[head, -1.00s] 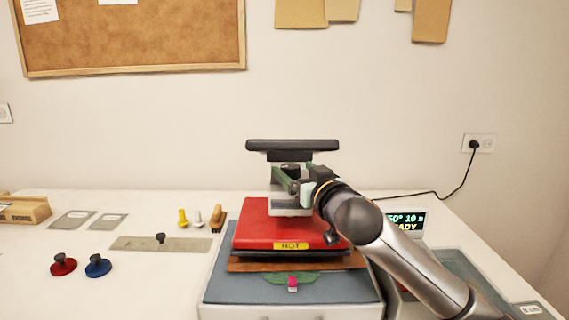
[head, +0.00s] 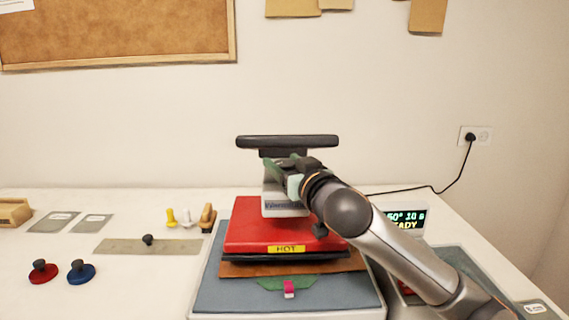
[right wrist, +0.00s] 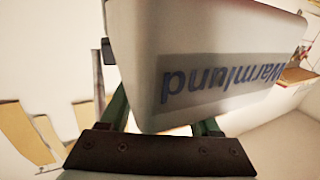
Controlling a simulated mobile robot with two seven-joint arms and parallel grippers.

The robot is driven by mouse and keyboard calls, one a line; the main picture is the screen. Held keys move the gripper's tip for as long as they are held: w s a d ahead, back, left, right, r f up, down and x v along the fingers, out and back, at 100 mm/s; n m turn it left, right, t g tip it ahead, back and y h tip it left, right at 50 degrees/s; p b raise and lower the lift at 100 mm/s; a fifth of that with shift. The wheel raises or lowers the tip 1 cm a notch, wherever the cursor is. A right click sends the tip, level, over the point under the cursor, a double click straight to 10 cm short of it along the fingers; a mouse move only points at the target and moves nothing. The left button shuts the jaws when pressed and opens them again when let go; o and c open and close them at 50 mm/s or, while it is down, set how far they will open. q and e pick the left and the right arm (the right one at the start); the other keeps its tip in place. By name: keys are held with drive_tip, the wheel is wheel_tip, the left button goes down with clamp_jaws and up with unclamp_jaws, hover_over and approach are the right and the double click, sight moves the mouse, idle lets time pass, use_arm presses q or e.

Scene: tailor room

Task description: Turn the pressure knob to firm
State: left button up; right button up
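The heat press has a red upper plate (head: 262,228) with a yellow HOT label and a black handle bar (head: 287,141) on top. A pale grey housing (head: 284,207) stands on the red plate; in the right wrist view this housing (right wrist: 215,50) fills the middle with its upside-down "Warmlund" label. My right gripper (head: 276,168) is at the top of the housing, just under the handle bar. Its green fingers are apart in the right wrist view (right wrist: 162,120), on either side behind the housing. The pressure knob is not clearly visible, so any grip on it is unclear. My left gripper is out of view.
A lit display (head: 404,219) stands right of the press, behind my right arm. A brown board and a green piece with a pink tab (head: 289,289) lie under the red plate. Red (head: 43,271) and blue (head: 81,271) knobbed discs sit on the left table.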

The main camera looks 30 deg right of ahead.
clamp_jaws()
